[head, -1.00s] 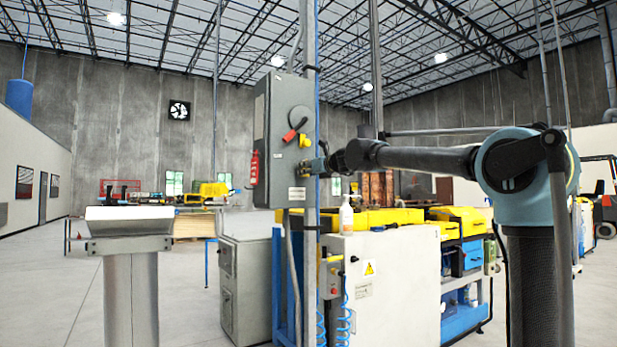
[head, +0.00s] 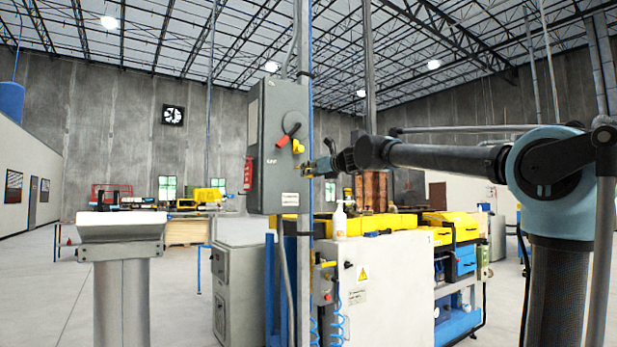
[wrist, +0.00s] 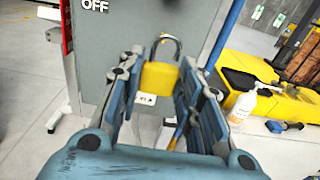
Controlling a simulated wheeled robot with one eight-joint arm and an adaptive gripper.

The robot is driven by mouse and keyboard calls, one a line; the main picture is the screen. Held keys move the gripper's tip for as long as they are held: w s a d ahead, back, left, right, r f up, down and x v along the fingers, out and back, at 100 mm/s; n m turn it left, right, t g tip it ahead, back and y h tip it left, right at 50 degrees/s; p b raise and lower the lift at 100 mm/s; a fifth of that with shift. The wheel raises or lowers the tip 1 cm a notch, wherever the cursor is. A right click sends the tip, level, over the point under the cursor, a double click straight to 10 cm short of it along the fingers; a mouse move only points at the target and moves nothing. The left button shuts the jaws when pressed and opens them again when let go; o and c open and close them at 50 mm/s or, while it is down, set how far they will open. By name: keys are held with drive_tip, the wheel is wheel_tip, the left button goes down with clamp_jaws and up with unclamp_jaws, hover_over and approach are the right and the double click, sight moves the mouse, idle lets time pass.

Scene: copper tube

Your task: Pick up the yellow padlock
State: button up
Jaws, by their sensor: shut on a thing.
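The yellow padlock (wrist: 160,77) sits between the fingers of my gripper (wrist: 162,88) in the wrist view, its metal shackle pointing up. My gripper is shut on the padlock's body, with one blue-grey finger on each side. The grey electrical box (wrist: 112,40) is right behind it, and I cannot tell whether padlock and box touch.
A vertical pole (head: 305,250) stands beside the box. A white machine cabinet (head: 385,285) with a white bottle (head: 340,219) on top stands lower right. The floor (head: 60,300) at left is open around a grey pedestal (head: 122,290).

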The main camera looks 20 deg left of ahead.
drive_tip(key=v, duration=1.1)
drive_tip(key=shift+f, duration=0.25)
drive_tip(key=shift+w, duration=0.1)
